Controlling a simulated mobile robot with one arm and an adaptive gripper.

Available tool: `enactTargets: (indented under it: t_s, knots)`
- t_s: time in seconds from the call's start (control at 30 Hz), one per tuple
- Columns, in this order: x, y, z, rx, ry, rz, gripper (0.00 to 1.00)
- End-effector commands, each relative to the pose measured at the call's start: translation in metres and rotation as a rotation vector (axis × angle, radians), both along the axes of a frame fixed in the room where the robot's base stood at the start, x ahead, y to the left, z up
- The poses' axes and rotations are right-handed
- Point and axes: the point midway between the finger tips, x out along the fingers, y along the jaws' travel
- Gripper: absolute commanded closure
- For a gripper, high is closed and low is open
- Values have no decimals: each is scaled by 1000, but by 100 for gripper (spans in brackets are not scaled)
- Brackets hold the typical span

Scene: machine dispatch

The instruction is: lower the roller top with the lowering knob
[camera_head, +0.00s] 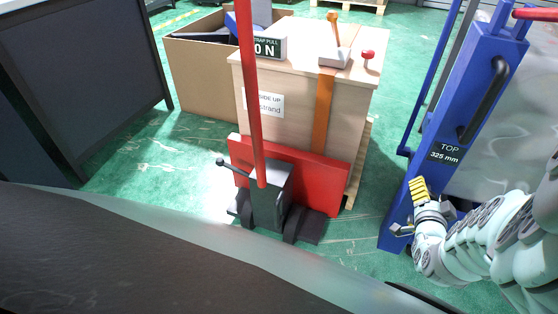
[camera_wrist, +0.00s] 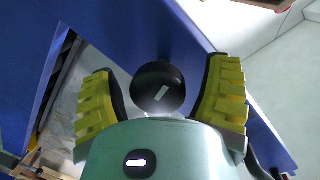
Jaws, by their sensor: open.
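A round black knob (camera_wrist: 160,88) with a pale mark on its face shows in the wrist view, in front of a blue panel. My gripper (camera_wrist: 161,72) is open, with one yellow ribbed finger on each side of the knob in the picture. Gaps show on both sides, and I cannot tell how deep the knob sits between the fingers. In the head view my gripper (camera_head: 418,190) is at the lower part of a blue upright (camera_head: 466,105) with a black handle. Its label (camera_head: 445,152) reads "TOP 325 mm". The knob is not discernible there, and the roller top itself is not clearly shown.
A wooden crate (camera_head: 290,108) with an orange strap stands at centre. A red pallet jack (camera_head: 270,190) with a tall red handle is in front of it. An open cardboard box (camera_head: 195,85) stands behind left. A dark panel (camera_head: 85,75) is at left. Green floor lies between.

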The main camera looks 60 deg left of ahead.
Motion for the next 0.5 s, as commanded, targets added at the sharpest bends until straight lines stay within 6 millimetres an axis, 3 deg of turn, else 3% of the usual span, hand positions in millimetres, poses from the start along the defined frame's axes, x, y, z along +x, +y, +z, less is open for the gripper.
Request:
enactTargets:
  t_s: [0.5]
  knots:
    - [-24, -21, 3, -2, 5, -10, 23]
